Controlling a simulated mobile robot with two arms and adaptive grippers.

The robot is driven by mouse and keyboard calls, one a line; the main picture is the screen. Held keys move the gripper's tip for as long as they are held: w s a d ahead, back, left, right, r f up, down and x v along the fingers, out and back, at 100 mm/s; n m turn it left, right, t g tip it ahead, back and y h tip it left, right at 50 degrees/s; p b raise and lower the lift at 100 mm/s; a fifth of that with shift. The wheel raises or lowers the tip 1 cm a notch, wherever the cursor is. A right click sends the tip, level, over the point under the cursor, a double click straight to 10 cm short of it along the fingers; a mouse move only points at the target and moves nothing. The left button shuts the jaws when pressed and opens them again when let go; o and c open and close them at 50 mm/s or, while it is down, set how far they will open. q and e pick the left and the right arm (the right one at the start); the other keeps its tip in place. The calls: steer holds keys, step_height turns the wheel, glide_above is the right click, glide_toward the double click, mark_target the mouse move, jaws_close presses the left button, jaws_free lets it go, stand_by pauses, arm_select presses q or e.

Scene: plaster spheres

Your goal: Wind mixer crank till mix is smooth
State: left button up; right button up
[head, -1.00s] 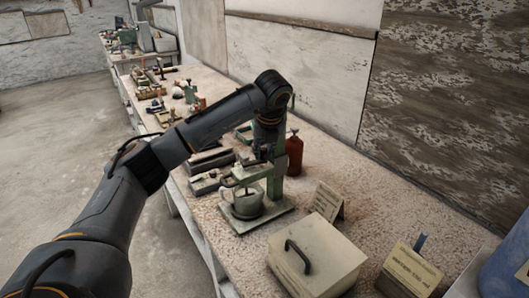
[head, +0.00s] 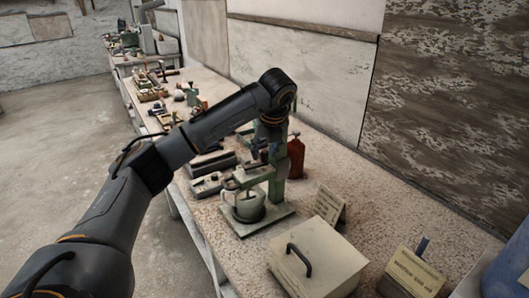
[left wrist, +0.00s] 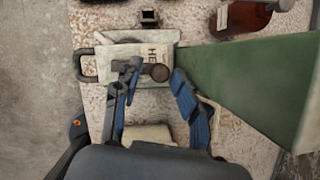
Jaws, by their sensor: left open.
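The green mixer (head: 245,179) stands on the bench on a pale base plate (head: 270,221), with a light mixing pot (head: 247,206) under its head. The mix inside is too small to judge. In the left wrist view the green mixer column (left wrist: 250,75) fills the right side. A dark round crank knob (left wrist: 160,73) lies between the blue fingers of my left gripper (left wrist: 154,72), which is open. I cannot tell whether a finger touches it. In the head view my left gripper (head: 261,152) is over the mixer, partly hidden. My right gripper is not in view.
A cream box (head: 318,260) with a dark handle sits in front of the mixer, near small signs (head: 330,205). A red-brown bottle (head: 296,157) stands close behind. Several tools line the bench farther back. The bench at right behind the box is clear.

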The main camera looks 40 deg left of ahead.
arm_select(q)
steer(key=v, duration=0.7)
steer(key=shift+c, duration=0.3)
